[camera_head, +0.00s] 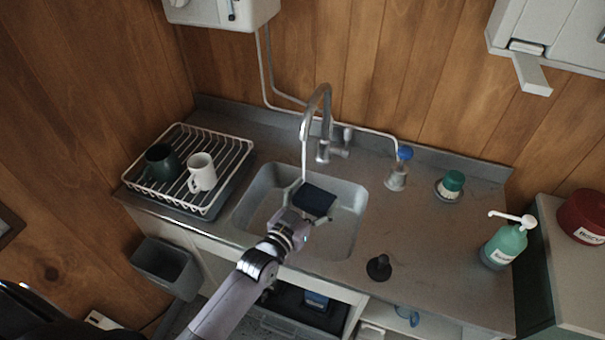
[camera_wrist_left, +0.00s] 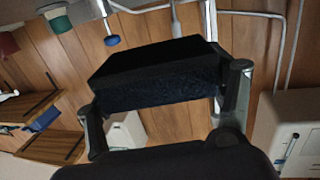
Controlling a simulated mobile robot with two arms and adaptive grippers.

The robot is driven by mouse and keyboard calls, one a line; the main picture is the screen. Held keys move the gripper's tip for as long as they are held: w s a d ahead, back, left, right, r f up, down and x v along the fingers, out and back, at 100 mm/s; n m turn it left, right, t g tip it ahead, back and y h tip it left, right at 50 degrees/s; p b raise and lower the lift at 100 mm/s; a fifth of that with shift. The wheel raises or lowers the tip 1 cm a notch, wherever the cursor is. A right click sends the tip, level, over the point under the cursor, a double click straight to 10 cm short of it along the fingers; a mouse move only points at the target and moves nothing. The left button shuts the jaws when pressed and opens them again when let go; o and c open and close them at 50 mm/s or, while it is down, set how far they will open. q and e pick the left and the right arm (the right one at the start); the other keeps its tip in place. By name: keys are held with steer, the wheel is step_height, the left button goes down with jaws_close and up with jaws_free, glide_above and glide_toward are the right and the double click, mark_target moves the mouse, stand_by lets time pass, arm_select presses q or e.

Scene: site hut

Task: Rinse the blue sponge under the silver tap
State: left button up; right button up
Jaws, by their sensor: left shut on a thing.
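A dark blue sponge (camera_head: 316,198) is held over the sink (camera_head: 342,236) in the head view. My left gripper (camera_head: 303,208) is shut on it, with the arm coming in from the lower left. In the left wrist view the sponge (camera_wrist_left: 160,75) sits between the two fingers of the left gripper (camera_wrist_left: 165,98). The silver tap (camera_head: 324,105) arches over the back of the sink. A thin pale stream (camera_head: 304,160) runs down from its spout to the sponge's back left; whether it touches the sponge is unclear. My right gripper is not in view.
A white dish rack (camera_head: 228,178) with a dark mug (camera_head: 160,163) and a white mug (camera_head: 202,173) stands left of the sink.

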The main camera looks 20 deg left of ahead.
mark_target(318, 209)
arm_select(q)
steer(key=s+r+p, duration=0.1)
steer(key=s+d+r+p, duration=0.1)
steer(key=s+r+p, duration=0.1)
steer(key=shift+d+r+p, duration=0.15)
steer(key=shift+d+p, duration=0.15)
steer(key=shift+d, duration=0.1)
steer(key=shift+s+d+r, duration=0.1)
steer(key=shift+s+d, duration=0.05)
steer(key=shift+s, duration=0.15)
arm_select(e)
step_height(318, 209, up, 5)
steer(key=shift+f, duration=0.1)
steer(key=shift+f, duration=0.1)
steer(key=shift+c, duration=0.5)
